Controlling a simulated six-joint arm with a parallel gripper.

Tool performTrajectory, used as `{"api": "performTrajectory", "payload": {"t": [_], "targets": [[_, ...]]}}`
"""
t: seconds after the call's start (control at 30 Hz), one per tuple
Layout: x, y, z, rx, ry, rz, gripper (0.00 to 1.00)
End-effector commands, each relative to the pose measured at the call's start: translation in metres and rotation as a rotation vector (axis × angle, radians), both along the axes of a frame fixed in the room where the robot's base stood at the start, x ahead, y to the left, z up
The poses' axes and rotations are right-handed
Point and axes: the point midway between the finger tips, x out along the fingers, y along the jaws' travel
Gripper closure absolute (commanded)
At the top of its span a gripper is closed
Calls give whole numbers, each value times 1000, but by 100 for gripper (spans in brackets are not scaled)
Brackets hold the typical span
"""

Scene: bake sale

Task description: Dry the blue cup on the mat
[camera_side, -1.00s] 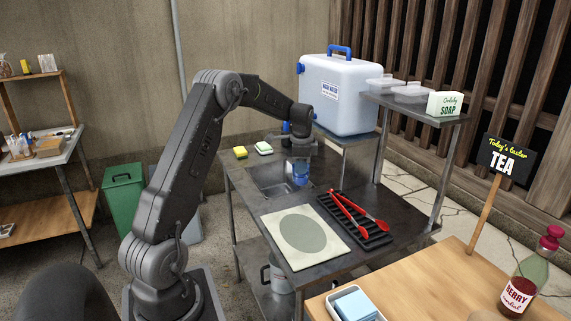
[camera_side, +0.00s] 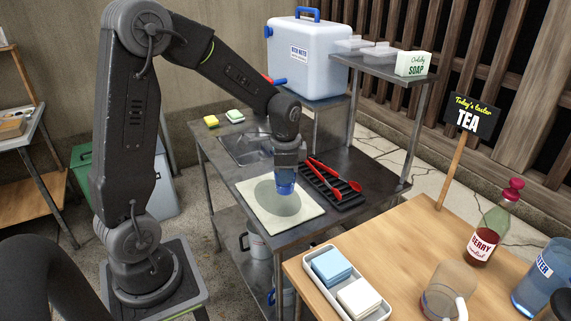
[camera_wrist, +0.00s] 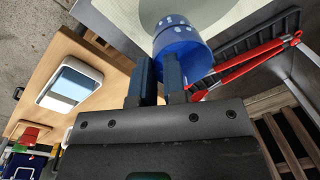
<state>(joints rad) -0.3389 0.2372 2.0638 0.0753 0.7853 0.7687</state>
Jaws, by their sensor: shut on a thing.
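The blue cup (camera_side: 286,188) is held between the fingers of my gripper (camera_side: 285,172), over the right part of the mat. The mat (camera_side: 268,226) is a cream square with a grey-green oval, flat on the dark metal counter. In the wrist view the blue cup (camera_wrist: 184,52) sits between the fingertips of my gripper (camera_wrist: 162,78), with pale spots on it and the mat (camera_wrist: 122,14) behind. I cannot tell whether the cup touches the mat.
The black rack with red tongs (camera_side: 330,180) lies close to the right of the mat. The sink (camera_side: 240,148) is behind it. A white tray with blue and white blocks (camera_side: 320,284) stands on the wooden table in front. A water cooler (camera_side: 305,55) stands at the back.

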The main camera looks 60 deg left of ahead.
Motion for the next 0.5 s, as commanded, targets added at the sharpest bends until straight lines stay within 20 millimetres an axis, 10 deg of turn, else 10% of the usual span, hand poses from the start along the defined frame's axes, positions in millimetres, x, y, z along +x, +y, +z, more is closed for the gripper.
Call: {"api": "performTrajectory", "payload": {"t": [0.5], "targets": [[0,0,-50,-1,4,1,100]]}}
